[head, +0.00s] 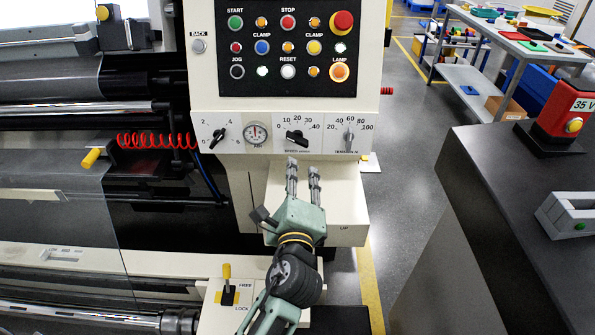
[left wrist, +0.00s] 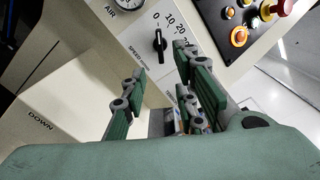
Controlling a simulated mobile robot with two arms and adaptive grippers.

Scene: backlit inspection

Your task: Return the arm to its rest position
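My left gripper (head: 303,170) is in the head view, just below the row of dials, with its arm coming up from the bottom. Its two fingers stand apart with nothing between them. The left wrist view also shows the open fingers (left wrist: 158,88), with green pads. The black speed knob (head: 296,137) is just above the fingertips in the head view. In the left wrist view the knob (left wrist: 159,41) shows beyond the fingers, clear of them. My right gripper is in neither view.
The control panel (head: 270,90) with coloured buttons rises above the dials. A yellow-tipped lever (head: 227,273) marked FREE and LOCK stands left of my arm. A red coiled hose (head: 155,141) lies further left. A dark counter (head: 500,170) is at right; grey floor (head: 400,150) shows between.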

